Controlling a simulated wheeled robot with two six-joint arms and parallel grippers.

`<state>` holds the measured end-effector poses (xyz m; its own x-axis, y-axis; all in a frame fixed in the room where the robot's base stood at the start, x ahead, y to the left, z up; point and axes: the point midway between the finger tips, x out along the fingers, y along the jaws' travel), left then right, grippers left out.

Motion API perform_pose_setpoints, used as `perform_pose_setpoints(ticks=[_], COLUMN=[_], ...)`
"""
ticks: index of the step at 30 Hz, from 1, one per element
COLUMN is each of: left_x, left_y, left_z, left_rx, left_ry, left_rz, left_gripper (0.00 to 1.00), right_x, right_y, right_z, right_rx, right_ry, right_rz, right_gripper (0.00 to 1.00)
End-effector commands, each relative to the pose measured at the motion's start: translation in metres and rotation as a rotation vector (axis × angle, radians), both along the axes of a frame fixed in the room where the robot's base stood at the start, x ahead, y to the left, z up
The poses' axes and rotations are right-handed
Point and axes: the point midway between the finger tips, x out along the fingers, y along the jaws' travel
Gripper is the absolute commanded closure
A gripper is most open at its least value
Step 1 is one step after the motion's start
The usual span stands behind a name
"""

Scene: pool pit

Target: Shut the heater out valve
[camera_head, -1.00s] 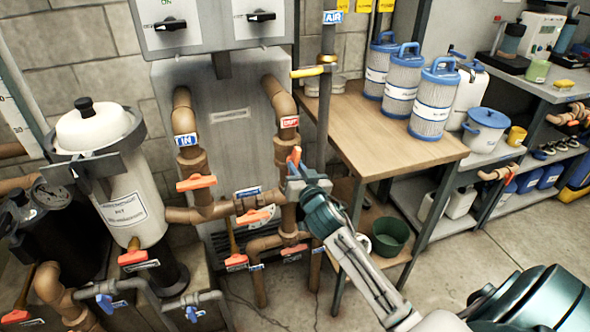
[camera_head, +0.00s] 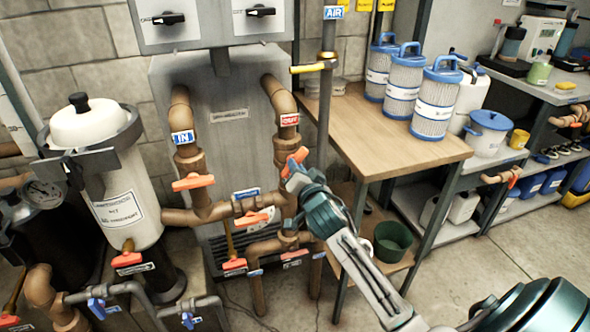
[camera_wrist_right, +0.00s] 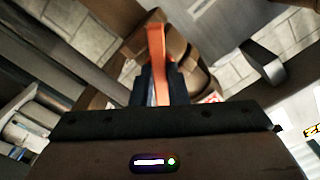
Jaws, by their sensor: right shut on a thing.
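The heater out valve has an orange lever handle (camera_head: 295,160) on the brown pipe below the red OUT label (camera_head: 289,119). The handle stands at a slant, its upper end toward the right. My right gripper (camera_head: 291,180) reaches in from the lower right and is shut on this handle. In the right wrist view the orange handle (camera_wrist_right: 157,55) runs between the two dark fingers (camera_wrist_right: 159,85) and sticks out beyond them. The valve body is partly hidden behind my gripper. My left gripper is not in view.
Another orange handle (camera_head: 193,182) sits below the blue IN label (camera_head: 182,137) on the left pipe. A grey AIR pipe (camera_head: 327,105) stands just right of the OUT pipe. The wooden bench (camera_head: 405,150) with filter cartridges is to the right. A white filter tank (camera_head: 128,205) is on the left.

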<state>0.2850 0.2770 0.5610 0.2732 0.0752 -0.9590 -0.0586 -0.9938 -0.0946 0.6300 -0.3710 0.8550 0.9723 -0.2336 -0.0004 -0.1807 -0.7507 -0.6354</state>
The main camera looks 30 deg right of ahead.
Motion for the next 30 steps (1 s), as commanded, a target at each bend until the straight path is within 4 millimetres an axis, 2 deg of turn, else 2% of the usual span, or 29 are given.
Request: perform_pose_setpoints(ticks=[11,15,24,30], left_x=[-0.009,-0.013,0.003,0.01], left_y=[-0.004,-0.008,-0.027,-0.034], left_z=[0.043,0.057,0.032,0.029], left_rx=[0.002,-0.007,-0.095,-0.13], left_ry=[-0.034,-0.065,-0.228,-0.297], left_rz=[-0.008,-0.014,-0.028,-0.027], left_gripper=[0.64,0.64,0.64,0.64], right_x=[0.0,0.0,0.0,0.0], right_y=[0.0,0.0,0.0,0.0], right_z=[-0.002,-0.004,-0.004,-0.002], right_rx=[0.203,0.335,0.726,0.894], right_ry=[-0.049,-0.081,-0.175,-0.213], right_rz=[0.0,0.0,-0.001,-0.001], right_gripper=[1.0,1.0,1.0,1.0])
